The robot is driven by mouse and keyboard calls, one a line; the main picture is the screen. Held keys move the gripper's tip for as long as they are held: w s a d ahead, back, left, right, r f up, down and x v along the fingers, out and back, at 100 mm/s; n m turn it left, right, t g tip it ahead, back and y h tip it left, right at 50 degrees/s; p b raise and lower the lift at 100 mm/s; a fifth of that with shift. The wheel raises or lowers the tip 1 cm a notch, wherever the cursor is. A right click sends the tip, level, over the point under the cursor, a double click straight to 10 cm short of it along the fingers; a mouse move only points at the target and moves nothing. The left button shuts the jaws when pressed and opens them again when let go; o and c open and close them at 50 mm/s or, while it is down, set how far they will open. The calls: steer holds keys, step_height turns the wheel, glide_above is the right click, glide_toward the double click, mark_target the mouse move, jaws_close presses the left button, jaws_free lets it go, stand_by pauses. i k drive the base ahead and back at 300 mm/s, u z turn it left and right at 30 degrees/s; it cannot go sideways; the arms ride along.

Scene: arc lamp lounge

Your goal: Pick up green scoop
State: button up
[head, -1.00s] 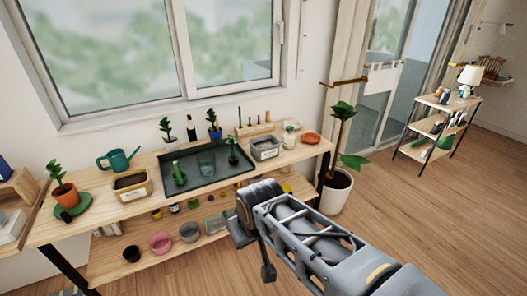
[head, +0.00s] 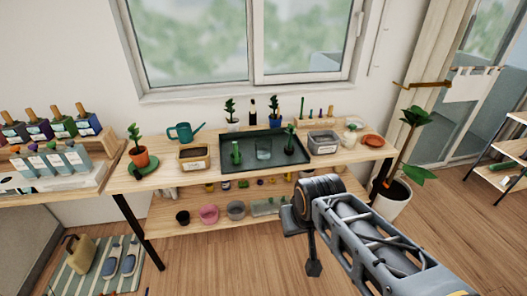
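I cannot make out a green scoop for certain. An upright green object (head: 236,152) stands in the dark green tray (head: 222,164) on the wooden table; it is too small to tell whether it is a scoop or a plant. Another small green item (head: 508,166) lies on the shelf unit at the right edge, also unclear. My arm reaches in from the lower right, and my gripper (head: 312,250) hangs in front of the table, apart from these items. Its fingers are not clear enough to tell open from shut.
The wooden table (head: 150,182) also bears a teal watering can (head: 184,132), a wooden box (head: 194,164), a grey bin (head: 323,149) and potted plants. Pots stand on its lower shelf. A large potted plant (head: 397,195) stands at right. Slippers lie on a mat (head: 90,285).

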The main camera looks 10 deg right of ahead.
mark_target(236, 156)
steer(key=z, duration=0.2)
steer(key=k, duration=0.3)
steer(key=z, duration=1.3)
steer(key=i, duration=0.2)
steer(key=u, duration=1.2)
steer(key=i, duration=1.3)
steer(key=u, duration=1.5)
steer(key=i, duration=0.3)
steer(key=u, duration=0.2)
